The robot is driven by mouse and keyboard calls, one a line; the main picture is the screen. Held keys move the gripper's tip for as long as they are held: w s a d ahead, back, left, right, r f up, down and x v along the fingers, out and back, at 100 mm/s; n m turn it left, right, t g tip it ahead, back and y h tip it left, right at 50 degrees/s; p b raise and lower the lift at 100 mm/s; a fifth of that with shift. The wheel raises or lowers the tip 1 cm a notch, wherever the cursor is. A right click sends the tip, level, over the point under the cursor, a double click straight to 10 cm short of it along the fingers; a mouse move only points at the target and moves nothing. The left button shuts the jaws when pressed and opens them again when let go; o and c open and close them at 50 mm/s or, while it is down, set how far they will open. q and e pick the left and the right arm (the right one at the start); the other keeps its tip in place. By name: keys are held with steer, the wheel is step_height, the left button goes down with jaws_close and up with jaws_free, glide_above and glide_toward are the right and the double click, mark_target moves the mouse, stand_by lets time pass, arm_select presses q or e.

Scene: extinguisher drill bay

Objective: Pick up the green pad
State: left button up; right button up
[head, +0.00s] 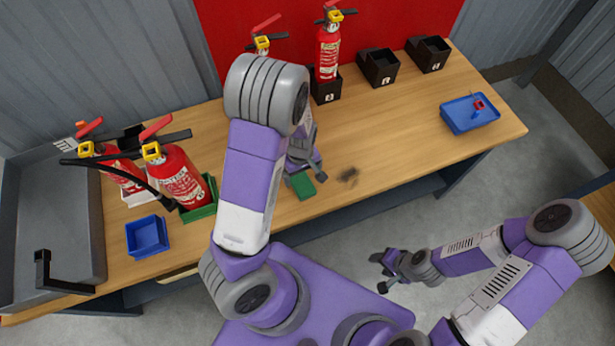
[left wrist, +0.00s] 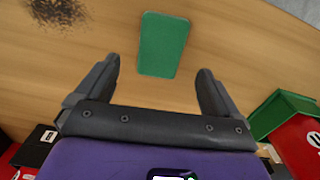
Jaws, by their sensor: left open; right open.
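The green pad (head: 302,186) lies flat on the wooden workbench, near its front edge. In the left wrist view the green pad (left wrist: 163,45) is seen from above, centred ahead of the fingertips. My left gripper (head: 304,172) is open and empty above the bench, right by the pad; in the left wrist view its two fingers (left wrist: 158,75) are spread to either side of the pad's near end. How high they are above the pad is hard to tell. My right gripper (head: 382,271) is open and empty, in front of the bench over the floor.
Red extinguishers stand at the left (head: 180,178) and the back (head: 328,52) of the bench (head: 400,120). A blue bin (head: 147,236) is at the left, a blue tray (head: 455,119) at the right. Black boxes (head: 379,67) line the back. A dark smudge (head: 348,175) is beside the pad.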

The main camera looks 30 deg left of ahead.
mark_target(303, 184)
arm_select(q)
steer(key=shift+s+f, duration=0.35)
steer(key=shift+f, duration=0.5)
step_height(303, 184, down, 4)
steer(key=shift+w+d+f+b, duration=0.15)
steer(key=shift+f+b, duration=0.05)
steer(key=shift+b, duration=0.9)
arm_select(e)
steer(key=shift+s+f, duration=0.15)
steer(key=shift+f, duration=0.45)
steer(key=shift+s+f, duration=0.15)
steer(key=shift+f, duration=0.4)
arm_select(q)
steer(key=c, duration=1.1)
step_height(303, 184, up, 10)
steer(key=p, duration=0.3)
steer(key=shift+p, duration=0.4)
arm_select(e)
step_height(303, 184, up, 4)
steer(key=shift+f, duration=0.2)
